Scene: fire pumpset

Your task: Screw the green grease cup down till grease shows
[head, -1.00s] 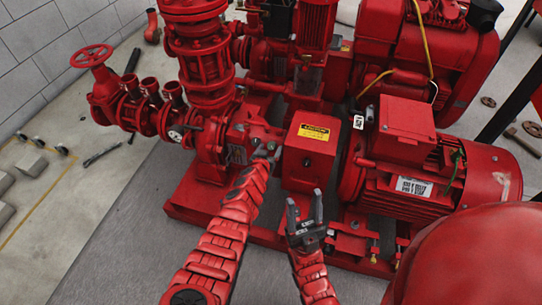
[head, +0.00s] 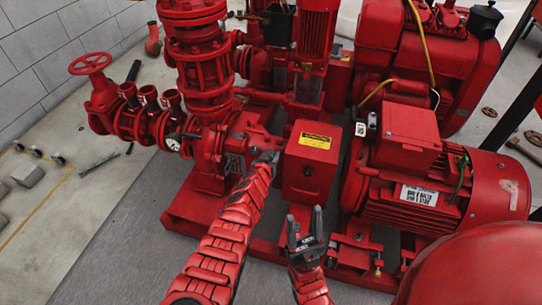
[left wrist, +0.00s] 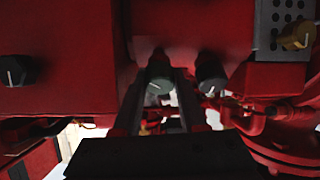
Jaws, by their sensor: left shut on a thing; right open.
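In the left wrist view a dark green grease cup (left wrist: 160,72) with a pale mark on its face sits under the red housing. My left gripper (left wrist: 160,98) is shut on it, one dark finger at each side. In the head view this gripper (head: 268,157) is at the pump's bearing housing (head: 237,150), and the cup cannot be made out there. No grease can be made out. My right gripper (head: 305,218) is open and empty, fingers pointing up, in front of the red coupling guard (head: 308,165).
A dark grey cup (left wrist: 211,74) sits close to the right of the green one. A black knob (left wrist: 13,72) and a yellow-brown cup (left wrist: 297,36) are farther out. The red motor (head: 440,185) stands right of the guard.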

